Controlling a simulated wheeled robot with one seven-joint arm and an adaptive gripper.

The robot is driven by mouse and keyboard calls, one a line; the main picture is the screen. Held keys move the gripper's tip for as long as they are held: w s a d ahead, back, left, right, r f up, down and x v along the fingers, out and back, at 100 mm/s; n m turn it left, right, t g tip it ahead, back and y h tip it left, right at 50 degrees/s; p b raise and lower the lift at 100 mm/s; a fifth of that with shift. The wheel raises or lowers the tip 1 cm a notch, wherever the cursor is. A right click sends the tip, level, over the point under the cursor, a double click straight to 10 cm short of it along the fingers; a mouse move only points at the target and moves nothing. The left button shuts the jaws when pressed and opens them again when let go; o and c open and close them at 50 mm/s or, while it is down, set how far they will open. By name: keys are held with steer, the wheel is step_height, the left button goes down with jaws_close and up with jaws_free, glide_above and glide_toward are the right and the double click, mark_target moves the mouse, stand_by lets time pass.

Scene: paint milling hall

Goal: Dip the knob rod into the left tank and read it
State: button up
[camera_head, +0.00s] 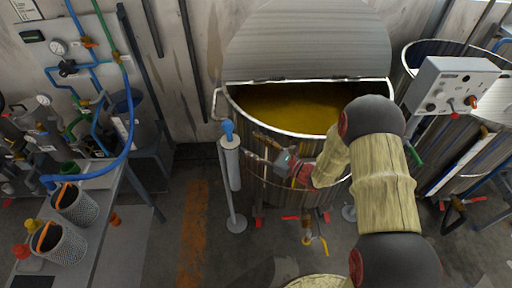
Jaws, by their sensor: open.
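The left tank (300,188) is a round steel vessel in the middle of the view. Its hinged lid stands raised, and dark yellow liquid (295,106) fills it below the rim. Left of the tank stands a grey upright tube on a stand (231,165). A blue knob (227,129) shows at its top; if a rod hangs below it, the tube hides it. My gripper (264,152) is open in front of the tank's near wall, right of the tube and a little lower than the knob. It appears empty and apart from the knob.
A second tank (440,50) stands at the right, partly behind a grey control box (455,85). A grey bench (95,225) at the left holds two perforated baskets (60,247). Valves with red handles (292,218) sit under the left tank. Floor is clear between bench and tube stand.

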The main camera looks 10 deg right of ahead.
mark_target(232, 140)
steer(key=shift+b+x, duration=0.9)
steer(key=shift+x, duration=4.3)
steer(key=shift+c, duration=1.1)
steer(key=c, duration=1.1)
jaws_close()
steer(key=shift+r, duration=0.1)
